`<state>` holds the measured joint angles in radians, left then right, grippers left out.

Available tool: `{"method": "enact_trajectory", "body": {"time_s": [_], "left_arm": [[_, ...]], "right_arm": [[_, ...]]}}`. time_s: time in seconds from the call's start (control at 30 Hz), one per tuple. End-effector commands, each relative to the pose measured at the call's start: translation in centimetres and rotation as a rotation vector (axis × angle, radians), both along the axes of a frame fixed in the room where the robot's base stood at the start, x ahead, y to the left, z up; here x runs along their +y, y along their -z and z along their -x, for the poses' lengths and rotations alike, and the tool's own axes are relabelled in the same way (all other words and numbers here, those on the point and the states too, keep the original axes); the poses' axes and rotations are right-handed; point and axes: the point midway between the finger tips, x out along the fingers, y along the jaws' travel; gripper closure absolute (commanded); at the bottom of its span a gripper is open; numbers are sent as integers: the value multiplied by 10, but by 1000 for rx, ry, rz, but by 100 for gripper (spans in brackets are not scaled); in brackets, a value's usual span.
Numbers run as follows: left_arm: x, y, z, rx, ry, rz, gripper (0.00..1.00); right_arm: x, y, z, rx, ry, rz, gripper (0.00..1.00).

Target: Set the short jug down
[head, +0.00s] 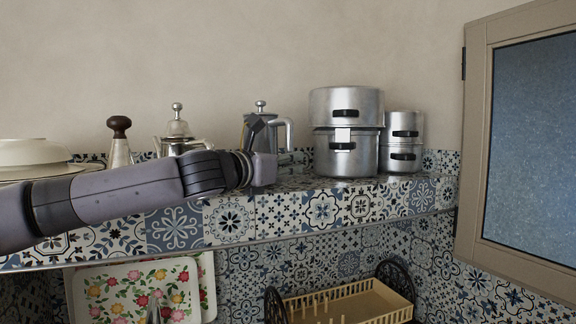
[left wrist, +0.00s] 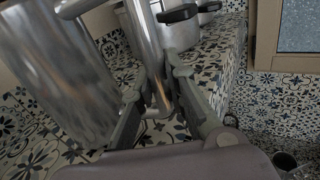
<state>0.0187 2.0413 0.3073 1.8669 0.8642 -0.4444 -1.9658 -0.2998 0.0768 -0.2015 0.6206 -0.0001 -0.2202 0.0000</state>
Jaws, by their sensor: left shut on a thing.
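The short jug (head: 261,108) is a shiny metal pot with a knobbed lid and a grey handle on its right, on the tiled ledge's line in the head view. My left gripper (head: 256,132) is in front of it and hides part of its body. In the left wrist view, the jug's large metal body (left wrist: 58,75) fills the left side, and my left gripper's fingers (left wrist: 160,95) are closed around its upright handle (left wrist: 148,45). The jug looks about upright. Its base is hidden behind my arm, so I cannot tell whether it touches the ledge. My right gripper is not in view.
The tiled ledge (head: 230,221) carries stacked metal pots (head: 345,105) and smaller pots (head: 404,125) to the right. Another metal pot (head: 178,128), a brown-knobbed pot (head: 120,152) and white dishes (head: 35,152) stand left. Below are a floral tray (head: 135,285) and a dish rack (head: 350,300).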

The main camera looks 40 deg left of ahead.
Motion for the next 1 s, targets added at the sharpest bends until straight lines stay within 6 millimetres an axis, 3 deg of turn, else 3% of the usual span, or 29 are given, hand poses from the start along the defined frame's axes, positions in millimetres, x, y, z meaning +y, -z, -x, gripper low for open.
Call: {"method": "enact_trajectory", "body": {"time_s": [0.27,0.3,0.6,1.0], "left_arm": [[0,4,1,-6,-1,-3,100],[0,6,1,-3,-1,-1,86],[0,6,0,-3,-1,-1,67],[0,5,0,-3,-1,-1,67]], "right_arm": [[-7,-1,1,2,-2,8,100],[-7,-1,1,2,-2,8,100],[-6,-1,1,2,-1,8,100],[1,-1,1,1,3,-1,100]]}}
